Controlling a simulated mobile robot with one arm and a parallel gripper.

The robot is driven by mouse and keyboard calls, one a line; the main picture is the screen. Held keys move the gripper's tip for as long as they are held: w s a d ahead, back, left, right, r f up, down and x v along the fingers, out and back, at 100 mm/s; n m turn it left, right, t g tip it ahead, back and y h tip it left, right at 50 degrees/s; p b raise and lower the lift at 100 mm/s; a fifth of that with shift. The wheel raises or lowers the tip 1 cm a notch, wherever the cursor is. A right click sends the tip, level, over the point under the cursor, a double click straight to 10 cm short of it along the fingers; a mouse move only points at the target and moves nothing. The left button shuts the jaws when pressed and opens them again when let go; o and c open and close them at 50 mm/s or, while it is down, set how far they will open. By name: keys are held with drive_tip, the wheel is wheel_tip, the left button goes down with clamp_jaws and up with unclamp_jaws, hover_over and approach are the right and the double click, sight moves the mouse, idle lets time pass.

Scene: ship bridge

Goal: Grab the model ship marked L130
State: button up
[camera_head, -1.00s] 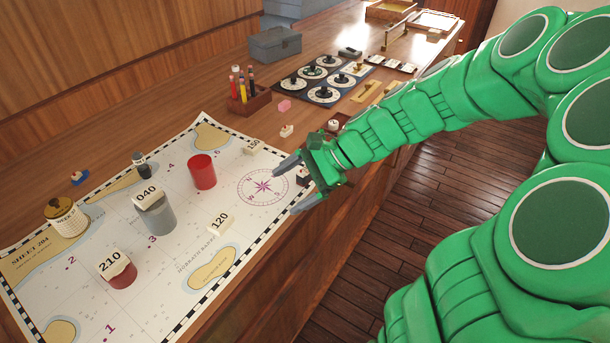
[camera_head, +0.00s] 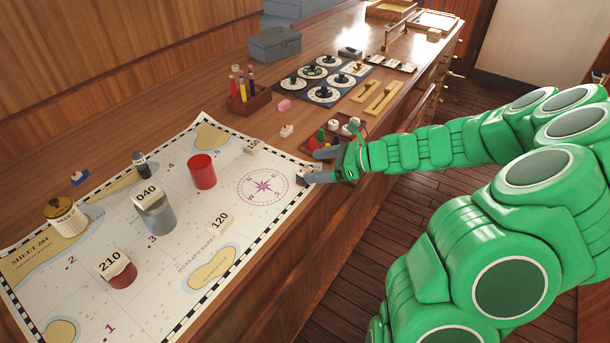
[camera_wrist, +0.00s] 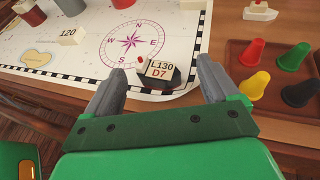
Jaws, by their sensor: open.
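The model ship marked L130 (camera_wrist: 160,71) shows in the wrist view, with a cream block labelled L130 and D7, a dark hull and a small red-topped part. It sits at the chart's edge near the compass rose. My gripper (camera_wrist: 160,88) is open, with one grey finger on each side of the ship and a gap to both. In the head view my gripper (camera_head: 317,165) is at the chart's right corner, and the ship (camera_head: 301,178) is partly hidden beside the fingers.
A brown tray (camera_wrist: 270,68) with coloured cones is close on the right in the wrist view. A pencil holder (camera_head: 248,100) stands behind.

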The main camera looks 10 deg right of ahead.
sight(304, 171)
drive_tip(key=shift+s+f+x, duration=0.1)
drive_tip(key=shift+f+x, duration=0.05)
drive_tip(key=shift+x, duration=0.9)
drive_tip(key=shift+s+f+x, duration=0.1)
drive_tip(key=shift+f+x, duration=0.05)
drive_tip(key=shift+x, duration=0.85)
drive_tip(key=shift+s+f+x, duration=0.1)
drive_tip(key=shift+f+x, duration=0.05)
drive_tip(key=shift+x, duration=0.9)
drive_tip(key=shift+c, duration=0.4)
drive_tip(key=c, duration=0.9)
